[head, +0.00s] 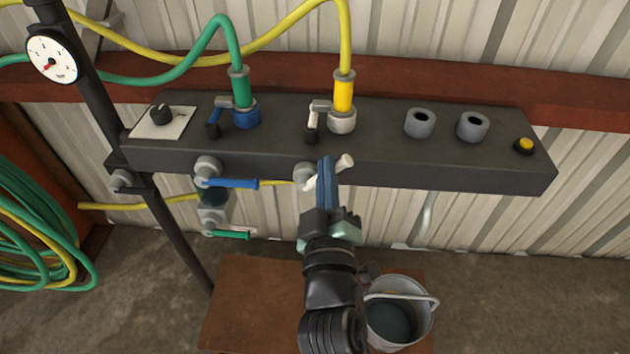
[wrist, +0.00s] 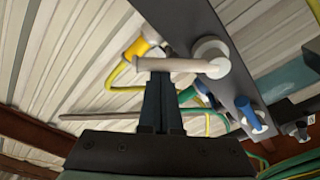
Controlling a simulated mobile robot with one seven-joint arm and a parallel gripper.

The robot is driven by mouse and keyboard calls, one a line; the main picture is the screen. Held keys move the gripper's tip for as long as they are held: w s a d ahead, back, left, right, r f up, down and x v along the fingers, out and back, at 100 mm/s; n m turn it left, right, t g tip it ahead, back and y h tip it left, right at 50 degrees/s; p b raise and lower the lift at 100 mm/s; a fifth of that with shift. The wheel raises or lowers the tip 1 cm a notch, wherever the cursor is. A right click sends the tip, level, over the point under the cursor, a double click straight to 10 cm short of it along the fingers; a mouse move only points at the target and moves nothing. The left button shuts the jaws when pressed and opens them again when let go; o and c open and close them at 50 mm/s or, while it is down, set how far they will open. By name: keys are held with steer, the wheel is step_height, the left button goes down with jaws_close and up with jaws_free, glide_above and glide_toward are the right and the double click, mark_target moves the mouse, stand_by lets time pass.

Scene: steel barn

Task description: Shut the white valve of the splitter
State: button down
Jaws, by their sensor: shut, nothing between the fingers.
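The splitter is a dark bar (head: 450,170) on the wall. The white valve's lever (head: 345,161) sticks out from its front face, partly hidden behind my fingers in the head view. In the wrist view the white lever (wrist: 185,65) runs sideways from its round hub (wrist: 211,57). My gripper (head: 325,162) is shut and empty at the lever. In the wrist view its fingertips (wrist: 157,76) meet the lever's outer part; I cannot tell whether they touch it. The blue valve's lever (head: 232,183) lies along the bar to the left.
A green lever (head: 230,234) hangs below the blue one. Green (head: 242,90) and yellow (head: 343,95) hose couplings stand on the bar beside small levers. A gauge (head: 52,60) is at upper left. A bucket (head: 395,315) stands below my arm.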

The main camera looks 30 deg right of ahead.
steer(key=f+m+b, duration=0.1)
steer(key=m+b, duration=0.1)
steer(key=b, duration=0.1)
steer(key=s+d+f+m+b, duration=0.1)
steer(key=m+b, duration=0.2)
steer(key=d+f+m+h+b, duration=0.1)
steer(key=f+m+b, duration=0.1)
steer(key=m+b, duration=0.1)
steer(key=shift+s+d+b, duration=0.2)
steer(key=shift+s+b, duration=0.1)
steer(key=shift+b, duration=0.05)
steer(key=shift+f, duration=0.1)
stand_by(0.3)
